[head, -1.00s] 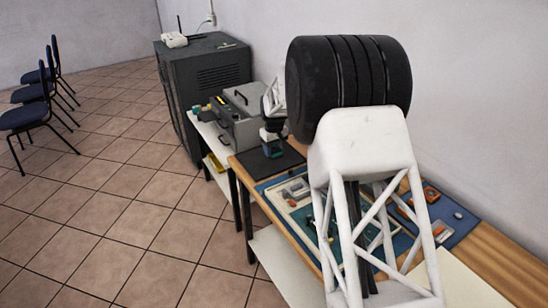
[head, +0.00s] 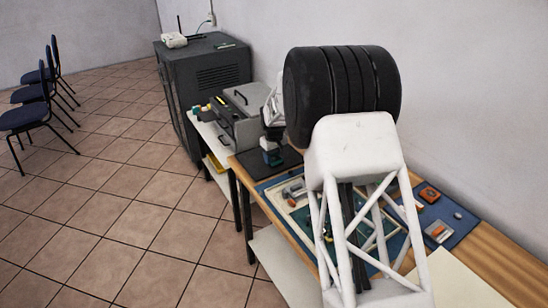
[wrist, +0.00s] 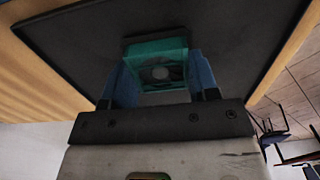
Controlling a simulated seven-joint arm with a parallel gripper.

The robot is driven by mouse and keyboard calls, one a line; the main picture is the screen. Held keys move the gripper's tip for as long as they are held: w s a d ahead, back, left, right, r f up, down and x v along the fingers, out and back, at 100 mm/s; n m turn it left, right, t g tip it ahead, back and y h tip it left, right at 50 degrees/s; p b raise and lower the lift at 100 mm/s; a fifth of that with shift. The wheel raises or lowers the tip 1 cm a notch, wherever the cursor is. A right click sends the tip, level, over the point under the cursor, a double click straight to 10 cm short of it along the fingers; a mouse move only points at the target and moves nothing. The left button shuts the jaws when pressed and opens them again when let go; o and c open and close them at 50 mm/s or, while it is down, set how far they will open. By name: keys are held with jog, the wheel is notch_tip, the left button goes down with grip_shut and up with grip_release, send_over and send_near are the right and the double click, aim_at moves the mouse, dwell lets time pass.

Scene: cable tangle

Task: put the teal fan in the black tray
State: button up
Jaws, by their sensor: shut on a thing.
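The teal fan (wrist: 158,62) sits between the two blue fingers of my gripper (wrist: 160,80) in the wrist view. My gripper is shut on it. The black tray (wrist: 85,45) fills most of the wrist view behind the fan. I cannot tell whether the fan touches the tray floor. My own arm hides part of the table in the head view.
A blue mat (head: 465,222) with small parts lies on the table to the right, and a pale tray of tools lies nearer the middle. A grey case (head: 240,118) stands on a white table beyond. A dark cabinet (head: 205,85) stands farther back.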

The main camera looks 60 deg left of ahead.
aim_at(274, 158)
jog(key=shift+f, duration=0.15)
jog(key=o, duration=0.9)
notch_tip(274, 158, up, 12)
jog(key=shift+r, duration=0.15)
dwell(0.4)
dwell(0.5)
dwell(0.4)
